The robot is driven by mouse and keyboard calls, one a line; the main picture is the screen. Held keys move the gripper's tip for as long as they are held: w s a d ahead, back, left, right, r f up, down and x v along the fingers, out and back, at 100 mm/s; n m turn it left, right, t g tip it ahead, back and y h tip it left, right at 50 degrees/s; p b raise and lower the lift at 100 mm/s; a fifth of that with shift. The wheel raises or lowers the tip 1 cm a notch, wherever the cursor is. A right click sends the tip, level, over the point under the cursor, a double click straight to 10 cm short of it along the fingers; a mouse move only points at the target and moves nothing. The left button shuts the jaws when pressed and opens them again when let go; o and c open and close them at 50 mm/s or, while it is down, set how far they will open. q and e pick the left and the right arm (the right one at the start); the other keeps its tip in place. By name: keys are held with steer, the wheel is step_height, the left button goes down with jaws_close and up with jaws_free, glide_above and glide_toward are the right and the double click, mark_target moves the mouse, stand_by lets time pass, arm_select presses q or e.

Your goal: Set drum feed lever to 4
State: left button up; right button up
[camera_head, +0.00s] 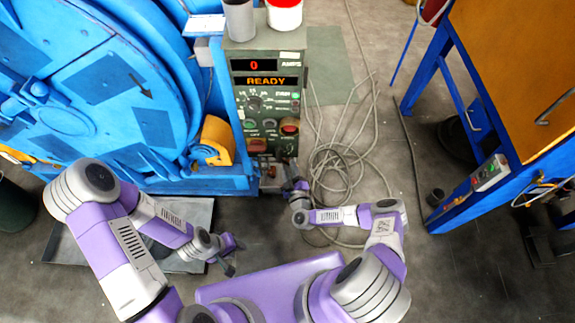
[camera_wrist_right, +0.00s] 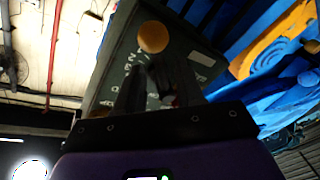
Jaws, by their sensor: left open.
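The green control box (camera_head: 267,125) stands beside the blue drum machine, with a red "0" display and a "READY" display. The feed lever cannot be made out surely. A round orange-yellow knob (camera_wrist_right: 152,37) shows in the right wrist view just beyond the fingertips, in front of the box's dark green face. My right gripper (camera_head: 296,187) is at the box's lower right front; its dark fingers (camera_wrist_right: 158,85) point at the face. Whether they grip anything is too dark to tell. My left gripper (camera_head: 234,256) is open and empty, low over the floor near the grey tray.
The blue drum machine (camera_head: 105,85) fills the left, with a yellow bracket (camera_head: 215,140) next to the box. A grey tray (camera_head: 75,245) lies in front of it. Loose cables (camera_head: 340,165) coil on the floor right of the box. A blue-framed orange table (camera_head: 515,60) stands right.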

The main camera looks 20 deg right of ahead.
steer(key=shift+w+b, duration=0.3)
steer(key=shift+w, duration=1.1)
jaws_close()
